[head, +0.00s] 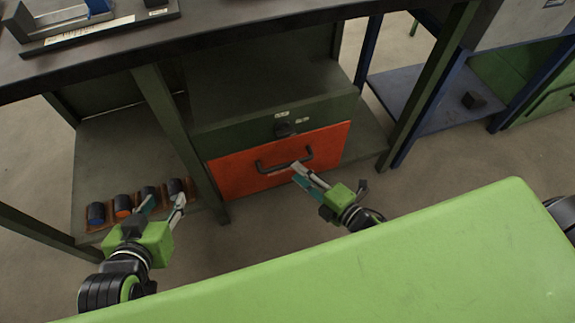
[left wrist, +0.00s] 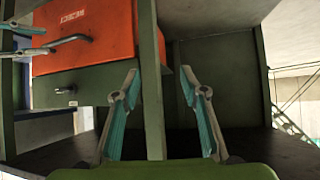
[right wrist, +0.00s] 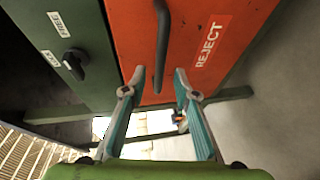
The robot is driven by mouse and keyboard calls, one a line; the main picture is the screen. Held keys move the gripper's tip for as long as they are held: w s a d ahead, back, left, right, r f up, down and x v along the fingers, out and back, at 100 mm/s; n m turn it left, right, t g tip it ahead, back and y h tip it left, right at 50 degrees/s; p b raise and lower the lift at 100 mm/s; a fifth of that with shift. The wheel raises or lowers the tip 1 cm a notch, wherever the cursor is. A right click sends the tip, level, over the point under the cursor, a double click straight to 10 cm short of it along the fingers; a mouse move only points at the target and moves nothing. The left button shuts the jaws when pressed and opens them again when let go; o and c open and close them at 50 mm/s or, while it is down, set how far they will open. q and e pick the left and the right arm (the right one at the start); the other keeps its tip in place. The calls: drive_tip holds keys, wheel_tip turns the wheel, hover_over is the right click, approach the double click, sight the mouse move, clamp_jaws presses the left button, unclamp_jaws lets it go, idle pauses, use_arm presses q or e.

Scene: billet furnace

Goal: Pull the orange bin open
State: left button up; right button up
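The orange bin (head: 328,140) is a drawer front, flush under a green panel, looking shut. It has a dark bar handle (head: 274,169) and, in the right wrist view, a REJECT label (right wrist: 211,42). My right gripper (head: 299,172) is at the handle's right part. In the right wrist view its fingers (right wrist: 159,78) are open, with the handle (right wrist: 162,40) between the tips; contact cannot be told. My left gripper (head: 163,203) is open and empty, low at the left by the shelf. The bin also shows in the left wrist view (left wrist: 112,30).
A green panel with a dark knob (head: 285,129) sits above the bin. Several dark cylinders (head: 96,213) stand in a rack on the low shelf near my left gripper. A table leg (head: 176,130) stands between them and the bin. Floor in front is open.

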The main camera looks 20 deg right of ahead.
sight(288, 164)
drive_tip(key=b+x, duration=0.1)
drive_tip(key=x, duration=0.4)
drive_tip(key=shift+w+f, duration=0.1)
drive_tip(key=shift+w+a, duration=0.15)
drive_tip(key=shift+w, duration=0.1)
use_arm(q)
drive_tip(key=w+d+r+t+h, duration=0.1)
drive_tip(key=w+d+r+t, duration=0.1)
drive_tip(key=r, duration=0.4)
drive_tip(key=shift+w+t, duration=0.8)
drive_tip(key=shift+w, duration=0.25)
drive_tip(key=shift+r, duration=0.1)
use_arm(e)
clamp_jaws()
